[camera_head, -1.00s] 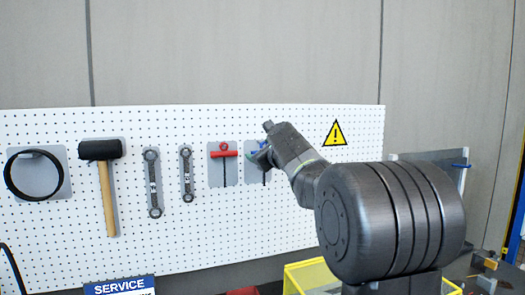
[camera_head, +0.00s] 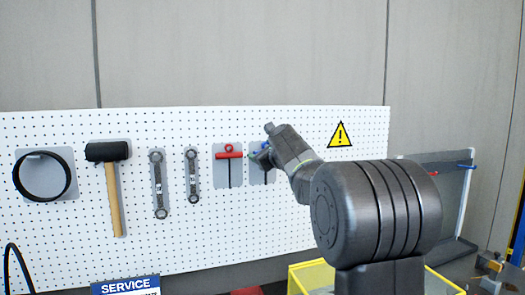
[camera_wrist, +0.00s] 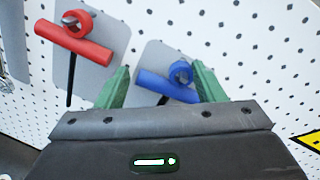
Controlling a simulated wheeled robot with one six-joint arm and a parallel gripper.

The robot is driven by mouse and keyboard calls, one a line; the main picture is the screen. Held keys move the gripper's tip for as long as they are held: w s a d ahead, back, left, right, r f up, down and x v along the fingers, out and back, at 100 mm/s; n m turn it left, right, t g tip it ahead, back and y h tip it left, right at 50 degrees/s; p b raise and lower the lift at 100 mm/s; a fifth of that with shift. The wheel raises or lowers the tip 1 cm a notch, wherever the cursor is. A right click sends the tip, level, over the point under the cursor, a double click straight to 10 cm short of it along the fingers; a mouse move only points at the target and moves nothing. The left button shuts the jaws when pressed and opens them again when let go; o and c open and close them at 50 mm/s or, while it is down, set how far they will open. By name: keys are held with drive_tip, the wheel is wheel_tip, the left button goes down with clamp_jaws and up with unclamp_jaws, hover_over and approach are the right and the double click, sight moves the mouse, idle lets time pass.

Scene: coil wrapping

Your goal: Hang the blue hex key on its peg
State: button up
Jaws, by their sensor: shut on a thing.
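The blue hex key (camera_wrist: 165,86) has a T-shaped blue handle with a ring and a dark shaft. My gripper (camera_wrist: 163,76) is shut on its handle, with a green finger on each side in the wrist view. The key is in front of a grey backing plate (camera_wrist: 150,55) on the pegboard. A grey peg tip seems to show inside the blue ring (camera_wrist: 181,72); I cannot tell how far the ring is over it. In the head view my gripper (camera_head: 262,155) is at the rightmost plate (camera_head: 270,177) and mostly hides the key.
The red hex key (camera_head: 230,153) hangs just left, close to my gripper. Two wrenches, a mallet (camera_head: 107,152) and a black ring (camera_head: 44,176) hang further left on the white pegboard (camera_head: 300,225). A yellow-edged bin (camera_head: 312,273) stands below my arm.

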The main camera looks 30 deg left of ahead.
drive_tip(key=shift+f, duration=0.15)
drive_tip(key=o, duration=1.1)
drive_tip(key=shift+w, duration=0.1)
drive_tip(key=shift+d, duration=0.15)
drive_tip(key=b+v, duration=0.4)
drive_tip(key=v, duration=0.9)
drive_tip(key=shift+s+d, duration=0.25)
